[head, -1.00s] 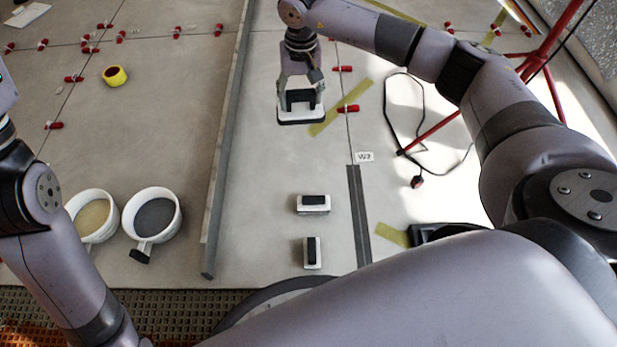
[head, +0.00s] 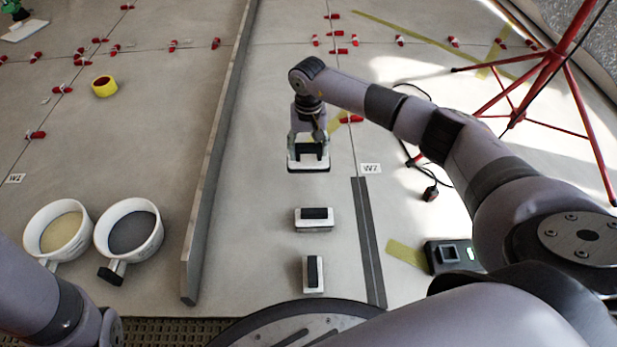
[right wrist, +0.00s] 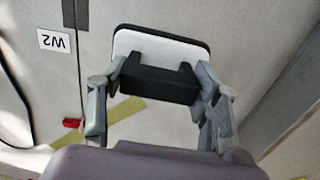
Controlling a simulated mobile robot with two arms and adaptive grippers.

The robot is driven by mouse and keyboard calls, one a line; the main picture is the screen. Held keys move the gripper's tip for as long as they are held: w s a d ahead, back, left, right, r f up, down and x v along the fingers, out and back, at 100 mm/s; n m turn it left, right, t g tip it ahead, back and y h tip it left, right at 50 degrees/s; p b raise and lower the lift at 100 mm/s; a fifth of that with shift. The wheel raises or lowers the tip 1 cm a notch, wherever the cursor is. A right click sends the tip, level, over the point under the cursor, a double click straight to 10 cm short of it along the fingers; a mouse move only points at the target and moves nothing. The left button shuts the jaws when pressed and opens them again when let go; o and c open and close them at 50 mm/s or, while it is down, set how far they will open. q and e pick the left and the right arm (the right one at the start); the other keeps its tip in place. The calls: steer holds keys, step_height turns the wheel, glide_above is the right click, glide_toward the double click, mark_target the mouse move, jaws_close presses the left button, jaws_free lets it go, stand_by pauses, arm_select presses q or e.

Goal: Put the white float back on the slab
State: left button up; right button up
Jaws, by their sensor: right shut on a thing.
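The white float (head: 295,164) has a white plate with a dark edge and a black bridge-shaped handle. My right gripper (head: 308,144) is shut on that handle, with a finger at each side. In the right wrist view the float (right wrist: 165,47) hangs between the fingers of my right gripper (right wrist: 160,88), its handle towards the camera. The float is over the grey slab (head: 270,215), between the long straightedge and the W2 label. I cannot tell whether its plate touches the slab. My left arm shows at the lower left, but its gripper is out of view.
A long grey straightedge (head: 213,165) runs on the left, with two tubs (head: 130,248) (head: 50,240) beyond. A dark strip (head: 368,240), a black cable and a red tripod (head: 550,66) are on the right.

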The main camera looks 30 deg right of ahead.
mark_target(308, 145)
step_height(308, 145, down, 8)
steer(key=b, duration=0.4)
steer(key=shift+f, duration=0.15)
steer(key=shift+f+b, duration=0.2)
steer(key=shift+b, duration=0.2)
steer(key=o, duration=1.5)
step_height(308, 145, up, 12)
steer(key=p, duration=0.9)
steer(key=shift+r, duration=0.25)
steer(key=shift+a, duration=0.1)
